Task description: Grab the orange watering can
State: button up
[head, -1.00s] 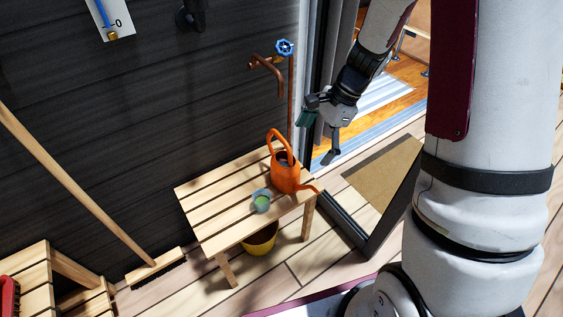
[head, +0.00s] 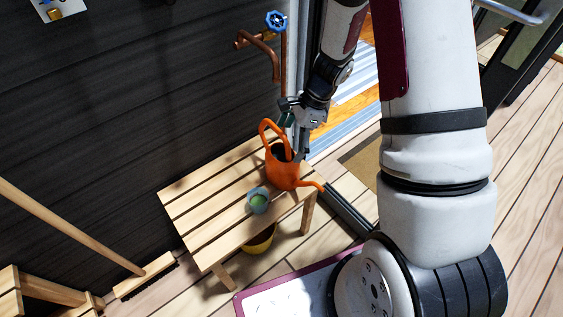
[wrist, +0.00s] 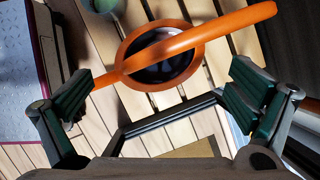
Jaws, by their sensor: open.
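The orange watering can (head: 281,175) stands upright on the slatted wooden bench (head: 196,212), near its right end, with its spout pointing right. My gripper (head: 292,137) is at the can's upper right side, close to the handle and opening. In the wrist view my gripper (wrist: 163,92) is open, with one finger on each side of the can. The can's orange rim and arched handle (wrist: 222,29) show there between and beyond the fingers. No grip on the can shows, and I cannot tell whether a finger touches it.
A small grey-green cup (head: 258,201) stands on the bench left of the can. A yellow pot (head: 262,241) is under the bench. A copper pipe with a blue tap (head: 276,20) runs down the dark wall behind. A broom (head: 75,231) leans at left. A door frame is at right.

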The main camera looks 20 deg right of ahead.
aim_at(289, 163)
jog(key=shift+d+b+x, duration=0.1)
jog(key=shift+b+x, duration=0.65)
jog(key=shift+x, duration=0.85)
jog(key=shift+d+b+x, duration=0.15)
jog(key=shift+b+x, duration=0.6)
jog(key=shift+x, duration=0.85)
jog(key=shift+c, duration=0.6)
jog(key=c, duration=1.6)
jog(key=shift+o, duration=0.2)
jog(key=shift+r, duration=0.15)
